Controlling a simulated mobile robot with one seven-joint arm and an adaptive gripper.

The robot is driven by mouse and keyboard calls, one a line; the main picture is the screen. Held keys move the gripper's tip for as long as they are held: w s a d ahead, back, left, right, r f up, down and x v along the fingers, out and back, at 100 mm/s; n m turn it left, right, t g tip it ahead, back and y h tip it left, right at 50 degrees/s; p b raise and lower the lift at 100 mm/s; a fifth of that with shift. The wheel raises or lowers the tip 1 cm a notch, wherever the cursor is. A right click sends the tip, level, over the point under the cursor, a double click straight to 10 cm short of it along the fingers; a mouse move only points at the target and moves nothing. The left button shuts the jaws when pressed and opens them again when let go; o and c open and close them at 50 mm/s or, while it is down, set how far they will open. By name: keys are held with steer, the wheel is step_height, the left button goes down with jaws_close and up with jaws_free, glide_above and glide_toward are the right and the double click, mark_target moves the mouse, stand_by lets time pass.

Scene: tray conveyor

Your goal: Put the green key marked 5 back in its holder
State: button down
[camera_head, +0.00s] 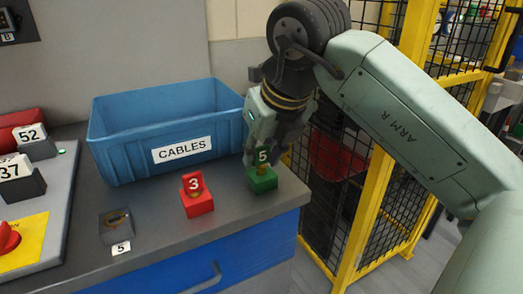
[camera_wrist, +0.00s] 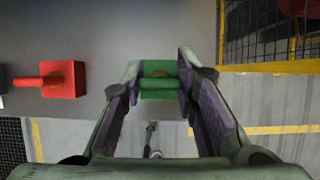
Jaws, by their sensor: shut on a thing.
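The green key marked 5 (camera_head: 263,157) stands upright in a green block (camera_head: 263,182) on the counter, close to its right edge. My gripper (camera_head: 262,153) is above the block and shut on the key. In the wrist view, the key (camera_wrist: 160,83) lies between the two fingertips (camera_wrist: 160,80), over the green block (camera_wrist: 158,94). A dark grey holder (camera_head: 116,225) with a brass-coloured slot and a label 5 (camera_head: 121,247) sits at the front left of the counter. It holds no key.
A red key marked 3 (camera_head: 193,183) stands in a red block (camera_head: 198,204) between the holder and my gripper. A blue CABLES bin (camera_head: 125,160) is behind. Holders marked 52 (camera_head: 38,148) and 37 (camera_head: 22,190) are left. A yellow-framed mesh fence (camera_head: 367,215) is right.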

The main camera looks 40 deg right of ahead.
steer(key=shift+f+b, duration=0.45)
steer(key=shift+f, duration=0.15)
steer(key=c, duration=1.2)
jaws_free()
steer(key=v, duration=1.2)
steer(key=shift+s, duration=0.1)
steer(key=shift+f, duration=0.1)
